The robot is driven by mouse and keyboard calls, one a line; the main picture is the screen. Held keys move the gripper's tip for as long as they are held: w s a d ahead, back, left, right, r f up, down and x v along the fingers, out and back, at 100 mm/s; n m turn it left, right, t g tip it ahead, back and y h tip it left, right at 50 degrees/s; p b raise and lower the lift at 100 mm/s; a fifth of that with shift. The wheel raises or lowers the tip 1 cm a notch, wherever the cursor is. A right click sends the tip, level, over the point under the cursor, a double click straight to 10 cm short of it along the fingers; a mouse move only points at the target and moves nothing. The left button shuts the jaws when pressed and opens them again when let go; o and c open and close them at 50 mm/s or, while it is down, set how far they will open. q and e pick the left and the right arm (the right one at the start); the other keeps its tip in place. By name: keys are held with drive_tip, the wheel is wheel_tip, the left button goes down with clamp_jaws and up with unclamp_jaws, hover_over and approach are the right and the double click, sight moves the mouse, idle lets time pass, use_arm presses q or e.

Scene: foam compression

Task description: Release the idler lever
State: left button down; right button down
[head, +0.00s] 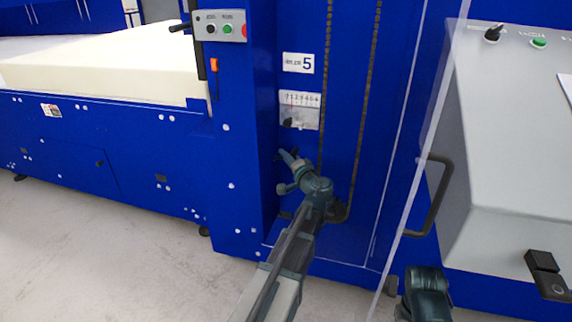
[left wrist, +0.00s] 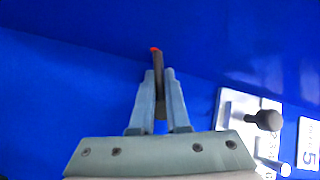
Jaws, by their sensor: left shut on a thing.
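The idler lever (left wrist: 156,62) shows in the left wrist view as a dark bar with a red tip. It stands between the two fingers of my left gripper (left wrist: 160,98), which is shut on it, with the tip sticking out beyond the fingertips. In the head view my left gripper (head: 287,158) is at the blue machine column, below the scale plate. The lever cannot be made out clearly there, as the gripper and wrist cover that spot. The fingers of my right gripper are not in view; only part of my right arm shows at the bottom.
A scale plate (head: 300,108) with a dark knob sits below the "5" label (head: 298,63). A button box (head: 219,27) is above left. A foam block (head: 95,75) lies on the blue bed at left. A grey console (head: 510,150) and a dark handle (head: 437,195) are at right.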

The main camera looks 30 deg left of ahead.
use_arm(q)
drive_tip(key=shift+m+y+b, duration=0.4)
drive_tip(key=shift+m+b, duration=0.1)
drive_tip(key=shift+r+t, duration=0.2)
drive_tip(key=shift+t, duration=0.1)
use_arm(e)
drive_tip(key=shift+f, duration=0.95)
use_arm(q)
drive_tip(key=c, duration=1.2)
unclamp_jaws()
drive_tip(key=v, duration=1.4)
drive_tip(key=shift+b, duration=0.35)
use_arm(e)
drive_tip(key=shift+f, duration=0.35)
use_arm(q)
drive_tip(key=shift+f, duration=0.1)
